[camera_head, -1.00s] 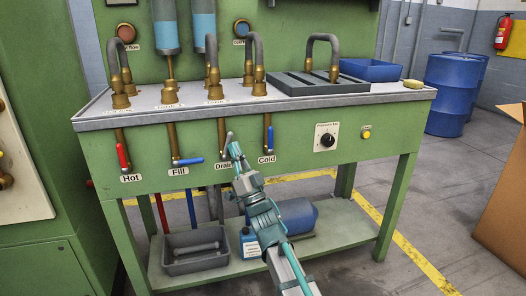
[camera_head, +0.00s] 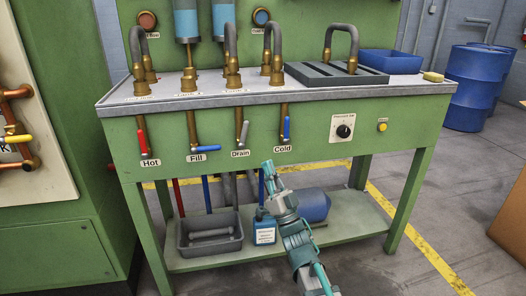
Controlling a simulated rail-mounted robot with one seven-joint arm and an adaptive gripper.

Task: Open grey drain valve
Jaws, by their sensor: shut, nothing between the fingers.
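The grey drain valve handle (camera_head: 243,132) hangs on a brass pipe on the green bench front, above the "Drain" label (camera_head: 240,153). It slants a little, its lower end to the left. My gripper (camera_head: 267,163) is shut and empty. In the picture it lies below and to the right of the grey handle, just under the "Cold" label, and apart from the handle.
Beside it are the red Hot handle (camera_head: 143,142), the sideways blue Fill handle (camera_head: 206,148) and the upright blue Cold handle (camera_head: 286,129). A lower shelf (camera_head: 345,222) holds a grey tray (camera_head: 209,252), a blue jug (camera_head: 264,229) and a blue cylinder (camera_head: 314,207).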

